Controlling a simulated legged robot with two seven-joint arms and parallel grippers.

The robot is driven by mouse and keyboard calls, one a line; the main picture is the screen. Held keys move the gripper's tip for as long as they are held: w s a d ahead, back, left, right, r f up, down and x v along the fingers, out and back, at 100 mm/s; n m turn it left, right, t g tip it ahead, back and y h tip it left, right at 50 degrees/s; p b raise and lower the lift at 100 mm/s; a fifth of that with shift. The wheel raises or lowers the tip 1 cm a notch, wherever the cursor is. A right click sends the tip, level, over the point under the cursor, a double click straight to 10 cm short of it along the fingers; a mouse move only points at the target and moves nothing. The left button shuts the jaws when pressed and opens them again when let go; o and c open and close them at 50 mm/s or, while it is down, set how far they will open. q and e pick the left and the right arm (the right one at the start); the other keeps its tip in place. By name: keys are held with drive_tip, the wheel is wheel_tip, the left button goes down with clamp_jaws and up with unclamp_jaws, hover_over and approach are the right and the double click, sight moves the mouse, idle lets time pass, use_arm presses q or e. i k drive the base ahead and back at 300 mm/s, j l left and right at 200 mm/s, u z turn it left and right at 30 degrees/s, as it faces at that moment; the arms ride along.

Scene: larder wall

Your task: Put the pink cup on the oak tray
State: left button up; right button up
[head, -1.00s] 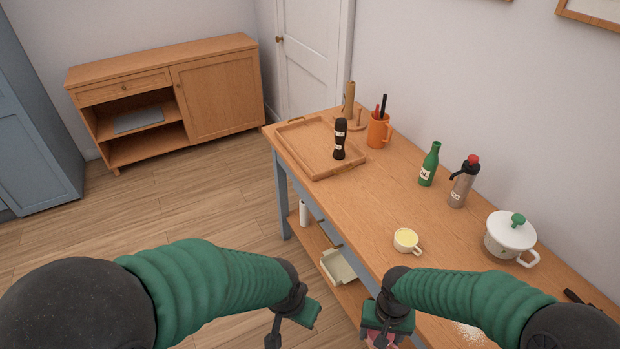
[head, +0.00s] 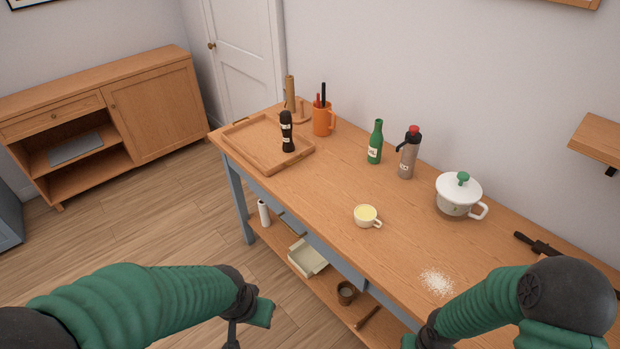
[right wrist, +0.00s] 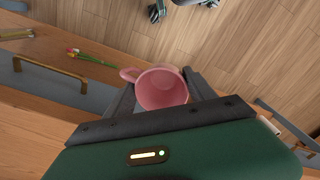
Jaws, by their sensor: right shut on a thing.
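The pink cup (right wrist: 162,90) is between the dark fingers of my right gripper (right wrist: 160,84) in the right wrist view. The gripper is shut on it. The cup's mouth faces the camera and its handle points left. In the head view my right arm is at the lower right; its gripper and the cup are outside the frame. The oak tray (head: 262,164) lies at the far left end of the counter, well away from my right arm. My left gripper (head: 246,328) is at the bottom edge, off the counter, partly cut off, so its opening is unclear.
A black mill (head: 287,132) stands on the tray's right part. White powder (head: 437,282) lies near the front. The counter's middle-left is clear.

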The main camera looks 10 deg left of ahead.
sight(264, 132)
drive_tip(key=i+j+u, duration=0.2)
drive_tip(key=i+j, duration=0.25)
drive_tip(key=j, duration=0.35)
drive_tip(key=i+j+u, duration=0.2)
drive_tip(key=i+j, duration=0.3)
drive_tip(key=j, duration=0.25)
drive_tip(key=i+j+u, duration=0.2)
drive_tip(key=i+j, duration=0.35)
drive_tip(key=j, duration=0.1)
